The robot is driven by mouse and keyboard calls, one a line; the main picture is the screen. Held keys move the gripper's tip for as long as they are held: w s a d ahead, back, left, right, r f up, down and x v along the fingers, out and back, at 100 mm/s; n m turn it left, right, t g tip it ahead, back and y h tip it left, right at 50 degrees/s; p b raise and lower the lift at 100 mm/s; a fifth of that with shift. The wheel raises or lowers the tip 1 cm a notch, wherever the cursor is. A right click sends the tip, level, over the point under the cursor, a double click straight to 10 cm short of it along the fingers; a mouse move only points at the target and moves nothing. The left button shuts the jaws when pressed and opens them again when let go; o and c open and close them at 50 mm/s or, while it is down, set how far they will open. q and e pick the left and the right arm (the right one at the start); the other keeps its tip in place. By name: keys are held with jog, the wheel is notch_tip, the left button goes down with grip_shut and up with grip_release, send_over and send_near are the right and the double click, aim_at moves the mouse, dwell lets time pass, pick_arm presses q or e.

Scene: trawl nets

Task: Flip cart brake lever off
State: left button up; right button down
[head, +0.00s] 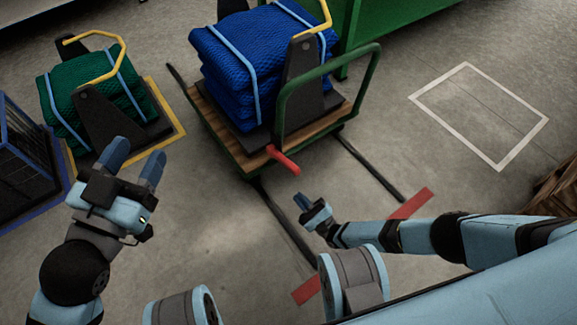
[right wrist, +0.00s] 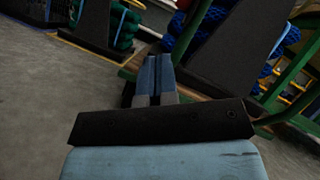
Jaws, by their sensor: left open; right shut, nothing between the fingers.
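The cart (head: 222,127) has a wooden deck, a green frame and a green push handle, and carries a folded blue net (head: 222,65). The red brake lever (head: 283,159) sticks out from the deck's near edge, slanting down to the right. My right gripper (head: 299,200) is shut and empty, below the lever in the head view and apart from it. Its closed fingers also show in the right wrist view (right wrist: 154,72), pointing toward the cart; the lever is not clear there. My left gripper (head: 140,158) is open and empty, left of the cart.
A green net (head: 70,95) sits on a black stand inside a yellow floor outline at left, beside a blue-framed crate (head: 22,165). Two dark floor rails (head: 370,165) run from the cart to red marks (head: 410,204). A white floor outline (head: 455,67) at right is empty.

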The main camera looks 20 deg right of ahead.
send_near(281, 164)
jog(key=w+a, duration=0.2)
jog(key=w, duration=0.1)
pick_arm(q)
jog(key=shift+s+d+f+n+y+p, duration=0.2)
jog(key=shift+s+n+y+p, duration=0.1)
jog(key=shift+n+p, duration=0.35)
pick_arm(e)
jog(key=shift+w+r, duration=0.2)
jog(key=shift+r, duration=0.25)
pick_arm(q)
jog(key=shift+r, duration=0.1)
dwell(0.7)
dwell(0.5)
pick_arm(e)
jog(key=shift+w+r, duration=0.15)
jog(key=shift+r, duration=0.25)
